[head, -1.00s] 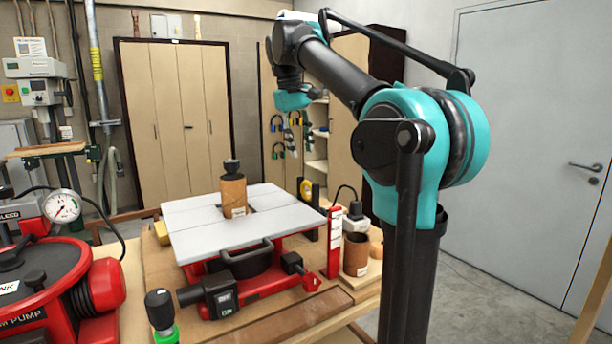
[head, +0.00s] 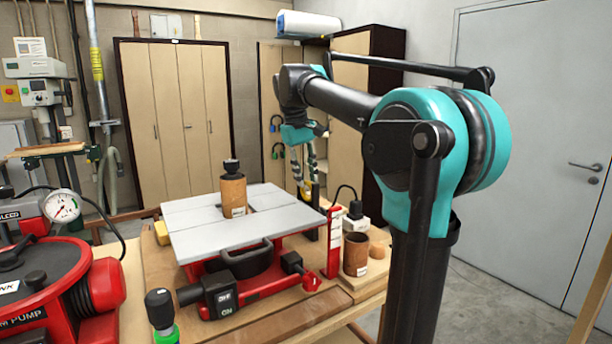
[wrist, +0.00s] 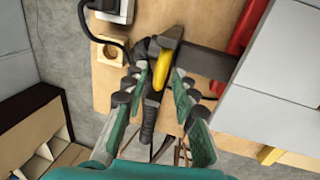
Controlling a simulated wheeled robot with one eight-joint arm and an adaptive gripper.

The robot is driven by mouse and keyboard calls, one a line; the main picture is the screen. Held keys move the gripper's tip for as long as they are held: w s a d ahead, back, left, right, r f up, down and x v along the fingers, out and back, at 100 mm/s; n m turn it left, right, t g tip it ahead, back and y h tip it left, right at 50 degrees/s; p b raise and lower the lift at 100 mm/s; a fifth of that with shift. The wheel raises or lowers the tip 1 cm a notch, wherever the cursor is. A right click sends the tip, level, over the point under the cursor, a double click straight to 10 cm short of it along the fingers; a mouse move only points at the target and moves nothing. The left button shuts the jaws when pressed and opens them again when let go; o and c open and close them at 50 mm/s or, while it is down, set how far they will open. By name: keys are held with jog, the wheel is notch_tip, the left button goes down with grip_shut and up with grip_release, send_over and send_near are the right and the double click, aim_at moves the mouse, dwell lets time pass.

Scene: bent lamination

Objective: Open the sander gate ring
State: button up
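A yellow ring (wrist: 159,76), which I take to be the gate ring, stands by a dark post and bar beside the sander table. In the wrist view it looks edge-on, between my gripper's two fingers. My gripper (wrist: 162,80) is open, with a finger on each side of the ring. I cannot tell whether either finger touches it. In the head view my gripper (head: 307,178) hangs at the back right of the sander's grey table (head: 200,222), and its fingers mostly hide the ring there.
A wooden cylinder with a black knob (head: 233,192) stands on the table. A red upright (head: 334,240) and a brown cup (head: 355,254) stand at its right. A white socket box (wrist: 115,10) and a wooden block with a hole (wrist: 110,50) lie near the ring.

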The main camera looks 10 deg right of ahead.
aim_at(306, 182)
grip_shut()
notch_tip(306, 182, up, 6)
jog(key=shift+r, duration=0.1)
dwell(0.5)
jog(key=shift+o, duration=1.4)
grip_release()
